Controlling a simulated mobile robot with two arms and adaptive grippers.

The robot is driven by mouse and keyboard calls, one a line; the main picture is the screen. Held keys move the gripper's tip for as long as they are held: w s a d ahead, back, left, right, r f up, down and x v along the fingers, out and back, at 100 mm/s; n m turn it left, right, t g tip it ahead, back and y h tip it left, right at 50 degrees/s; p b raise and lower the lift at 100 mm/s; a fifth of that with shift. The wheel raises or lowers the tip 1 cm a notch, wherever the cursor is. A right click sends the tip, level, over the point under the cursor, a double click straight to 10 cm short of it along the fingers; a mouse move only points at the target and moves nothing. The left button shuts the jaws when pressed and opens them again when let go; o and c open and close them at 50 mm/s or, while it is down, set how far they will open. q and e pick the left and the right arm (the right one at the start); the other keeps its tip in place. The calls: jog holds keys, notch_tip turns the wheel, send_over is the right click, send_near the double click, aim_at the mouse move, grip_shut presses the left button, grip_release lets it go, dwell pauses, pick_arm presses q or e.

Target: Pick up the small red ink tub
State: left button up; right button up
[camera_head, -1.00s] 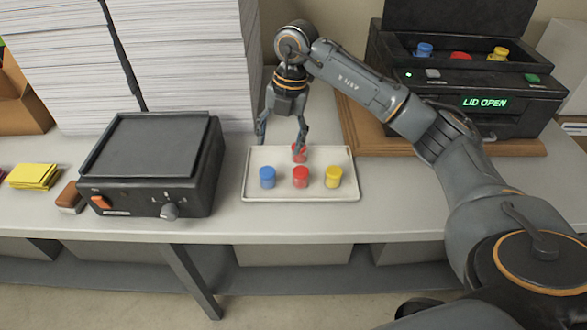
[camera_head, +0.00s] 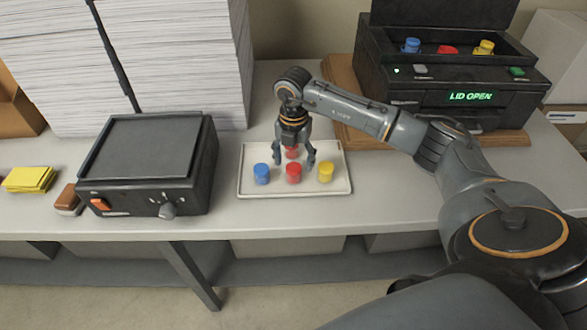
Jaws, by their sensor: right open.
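Two red ink tubs are on the white tray (camera_head: 243,187). The front red tub (camera_head: 293,174) stands between a blue tub (camera_head: 262,174) and a yellow tub (camera_head: 326,172). The back red tub (camera_head: 291,153) is partly hidden by the gripper and the front tub, so I cannot tell surely which is smaller. My right gripper (camera_head: 293,160) is open and points down over the tray. Its fingers are on either side of the back red tub, with no visible grip on it. My left gripper is not in view.
A black machine (camera_head: 450,95) with an open lid and a "LID OPEN" display holds blue, red and yellow pieces at the right. A black flat-topped device (camera_head: 150,160) stands left of the tray. Tall paper stacks (camera_head: 180,60) stand behind.

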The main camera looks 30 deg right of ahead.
jog(key=shift+f, duration=1.3)
jog(key=c, duration=1.3)
jog(key=shift+o, duration=0.2)
jog(key=shift+r, duration=0.1)
